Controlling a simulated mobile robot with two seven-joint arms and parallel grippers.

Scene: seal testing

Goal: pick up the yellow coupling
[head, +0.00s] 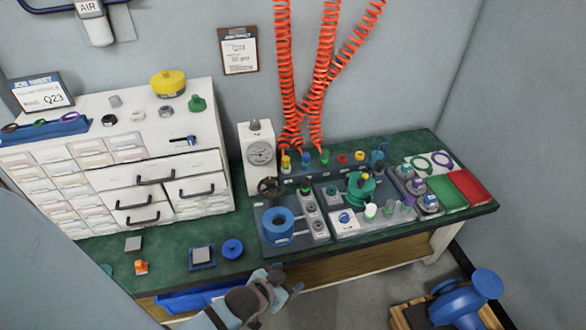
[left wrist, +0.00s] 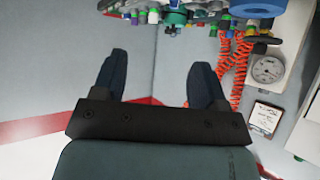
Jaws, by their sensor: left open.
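The yellow coupling (head: 285,162) is small and sits at the lower end of the leftmost red coiled hose, at the back of the green bench beside the gauge box. A blue coupling (head: 305,158) and a green coupling (head: 324,156) stand to its right on the other hoses. My left gripper (head: 286,280) is open and empty in front of the bench's front edge, well short of the coupling. In the left wrist view its two dark fingers (left wrist: 158,82) are spread with nothing between them. I cannot clearly pick out the yellow coupling there. My right gripper is not in view.
The gauge box (head: 258,158) stands left of the couplings. A blue ring fixture (head: 278,226) and a green valve body (head: 360,188) stand in front of them. A white drawer cabinet (head: 120,165) is at left.

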